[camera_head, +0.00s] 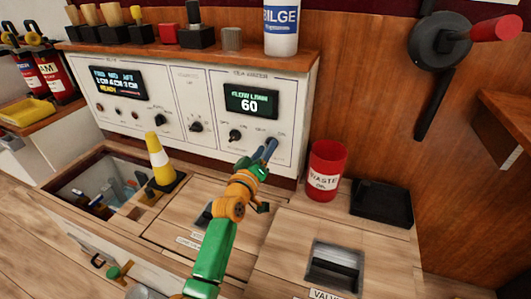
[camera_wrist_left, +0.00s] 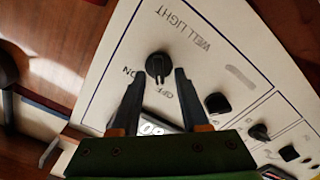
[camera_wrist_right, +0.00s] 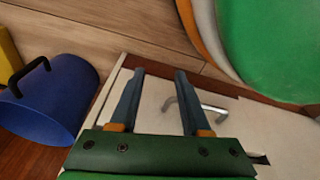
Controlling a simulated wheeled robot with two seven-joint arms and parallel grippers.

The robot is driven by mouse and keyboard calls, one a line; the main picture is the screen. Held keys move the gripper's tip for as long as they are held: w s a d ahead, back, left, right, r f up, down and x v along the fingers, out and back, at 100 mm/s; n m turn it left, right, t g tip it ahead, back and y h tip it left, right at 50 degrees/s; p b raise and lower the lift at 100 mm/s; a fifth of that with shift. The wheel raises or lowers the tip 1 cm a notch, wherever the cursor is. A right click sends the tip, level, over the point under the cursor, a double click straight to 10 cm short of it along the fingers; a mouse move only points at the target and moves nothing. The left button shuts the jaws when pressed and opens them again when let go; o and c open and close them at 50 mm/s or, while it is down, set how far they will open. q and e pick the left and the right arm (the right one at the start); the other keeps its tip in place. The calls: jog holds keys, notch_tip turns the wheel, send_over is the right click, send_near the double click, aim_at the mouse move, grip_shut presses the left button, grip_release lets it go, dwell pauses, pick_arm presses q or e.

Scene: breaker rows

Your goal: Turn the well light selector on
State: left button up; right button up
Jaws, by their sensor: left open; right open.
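The well light selector (camera_wrist_left: 157,65) is a round black knob on a white panel in the left wrist view, with WELL LIGHT, ON and OFF lettering around it, seen rotated. Its bar appears to lie toward the OFF lettering, though this is hard to read. My left gripper (camera_wrist_left: 160,73) is open, with one finger on each side of the knob; contact cannot be told. In the head view my left gripper (camera_head: 265,150) reaches the panel's lower right and hides the selector. My right gripper (camera_wrist_right: 160,74) is open and empty in its wrist view, in front of a pale surface.
The panel has other black knobs (camera_head: 235,135) and a screen reading 60 (camera_head: 251,101). A red waste can (camera_head: 326,171) and a black tray (camera_head: 381,203) stand to the right. A yellow cone (camera_head: 160,160) stands by an open well. A metal handle (camera_wrist_right: 205,108) is near my right gripper.

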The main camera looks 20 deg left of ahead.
pick_arm(q)
jog(key=shift+c, duration=0.2)
grip_shut()
